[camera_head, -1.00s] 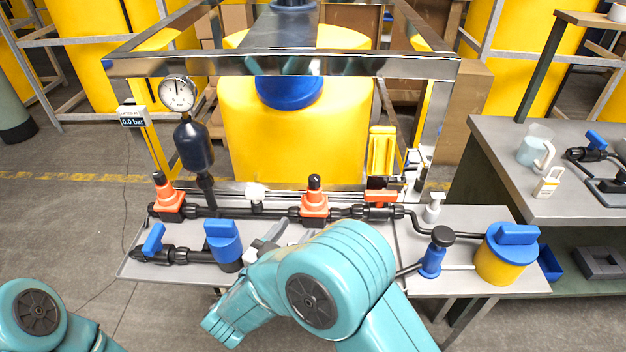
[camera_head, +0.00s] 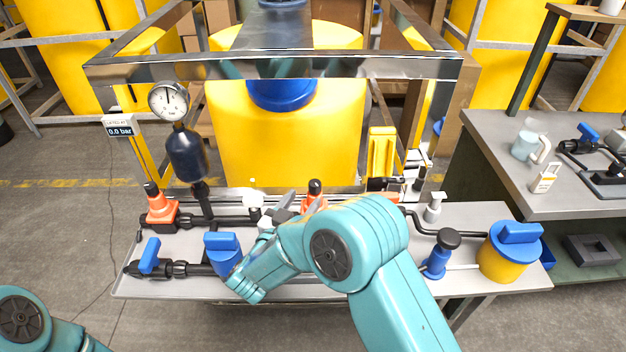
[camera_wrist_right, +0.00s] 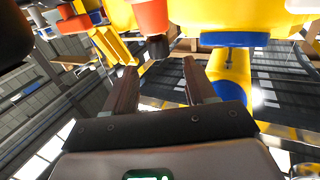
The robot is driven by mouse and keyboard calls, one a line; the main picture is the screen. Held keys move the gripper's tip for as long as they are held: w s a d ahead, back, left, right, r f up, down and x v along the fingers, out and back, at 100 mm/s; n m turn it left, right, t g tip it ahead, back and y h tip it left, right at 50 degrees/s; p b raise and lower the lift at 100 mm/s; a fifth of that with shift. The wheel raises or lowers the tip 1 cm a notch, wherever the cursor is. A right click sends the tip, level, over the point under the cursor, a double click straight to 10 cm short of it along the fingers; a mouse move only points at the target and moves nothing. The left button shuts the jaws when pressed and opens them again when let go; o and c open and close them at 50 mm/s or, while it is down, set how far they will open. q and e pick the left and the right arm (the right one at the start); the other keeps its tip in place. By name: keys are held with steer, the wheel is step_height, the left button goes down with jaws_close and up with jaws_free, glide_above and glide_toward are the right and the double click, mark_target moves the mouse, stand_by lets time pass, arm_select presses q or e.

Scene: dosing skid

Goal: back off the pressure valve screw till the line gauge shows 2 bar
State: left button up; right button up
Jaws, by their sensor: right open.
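Two orange-red valves with black top screws stand on the black pipe line: one at the left (camera_head: 161,208), one in the middle (camera_head: 314,202), partly hidden by my right arm. The task does not show which is the pressure valve. A round dial gauge (camera_head: 169,101) stands above a dark vessel. A small display (camera_head: 120,126) beside it reads 0.0 bar. My right gripper (camera_head: 302,199) is open, close to the middle valve. In the right wrist view, an orange body with a black screw (camera_wrist_right: 158,47) shows beyond the open fingers (camera_wrist_right: 158,85). My left gripper is out of view.
A metal frame (camera_head: 270,66) stands over the bench around a yellow tank (camera_head: 285,135). A blue-topped part (camera_head: 222,252), a blue-handled valve (camera_head: 150,256), a blue pump (camera_head: 437,258) and a yellow-blue pot (camera_head: 505,255) stand on the bench. A side table is at right.

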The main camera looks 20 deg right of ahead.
mark_target(312, 187)
steer(key=x, duration=0.7)
steer(key=shift+p, duration=0.35)
steer(key=shift+d+r, duration=0.2)
steer(key=shift+w+f, duration=0.1)
steer(key=c, duration=0.9)
